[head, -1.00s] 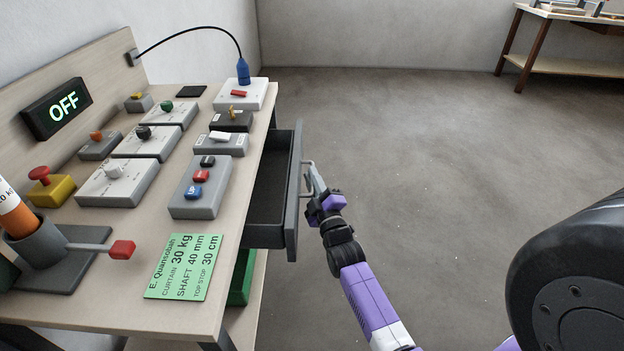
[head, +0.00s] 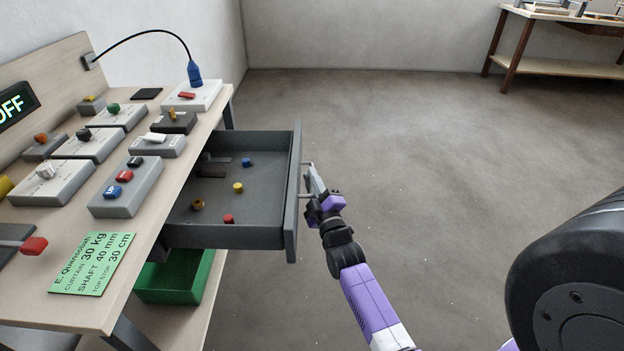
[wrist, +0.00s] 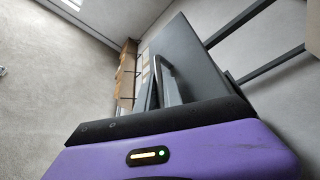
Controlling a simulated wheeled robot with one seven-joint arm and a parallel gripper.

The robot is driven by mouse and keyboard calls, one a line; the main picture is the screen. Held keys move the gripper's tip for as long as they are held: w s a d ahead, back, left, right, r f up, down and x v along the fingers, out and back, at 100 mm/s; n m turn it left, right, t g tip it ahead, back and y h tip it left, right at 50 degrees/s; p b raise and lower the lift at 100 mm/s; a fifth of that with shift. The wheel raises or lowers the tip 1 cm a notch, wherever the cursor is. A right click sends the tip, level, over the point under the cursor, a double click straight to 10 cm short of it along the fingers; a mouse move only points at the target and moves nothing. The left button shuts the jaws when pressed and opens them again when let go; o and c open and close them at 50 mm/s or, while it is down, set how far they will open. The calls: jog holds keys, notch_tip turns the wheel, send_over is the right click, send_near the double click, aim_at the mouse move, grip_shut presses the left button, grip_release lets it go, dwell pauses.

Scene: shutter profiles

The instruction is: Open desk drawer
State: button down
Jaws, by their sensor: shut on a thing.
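The dark grey desk drawer (head: 262,203) is pulled well out from under the desk top. Inside it lie a blue piece (head: 246,162), a yellow piece (head: 238,187), a red piece (head: 229,218), a brownish-yellow piece (head: 197,204) and a flat dark item at the back. My gripper (head: 315,190) is at the bar handle (head: 307,166) on the drawer's outer front and is shut on it. The fingertips partly hide the handle. In the wrist view the handle (wrist: 170,80) shows beside the grey drawer front (wrist: 188,55).
The wooden desk (head: 75,317) carries several control boxes, a green label card (head: 93,263) and an OFF display (head: 14,106). A green bin (head: 175,278) sits on the shelf below the drawer. Open floor lies to the right; another table (head: 545,60) stands far back.

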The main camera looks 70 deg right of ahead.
jog(key=shift+a+f, duration=0.1)
jog(key=c, duration=1.8)
grip_release()
jog(key=shift+o, duration=0.2)
jog(key=v, duration=0.7)
jog(key=shift+s+a, duration=0.25)
jog(key=shift+a, duration=0.05)
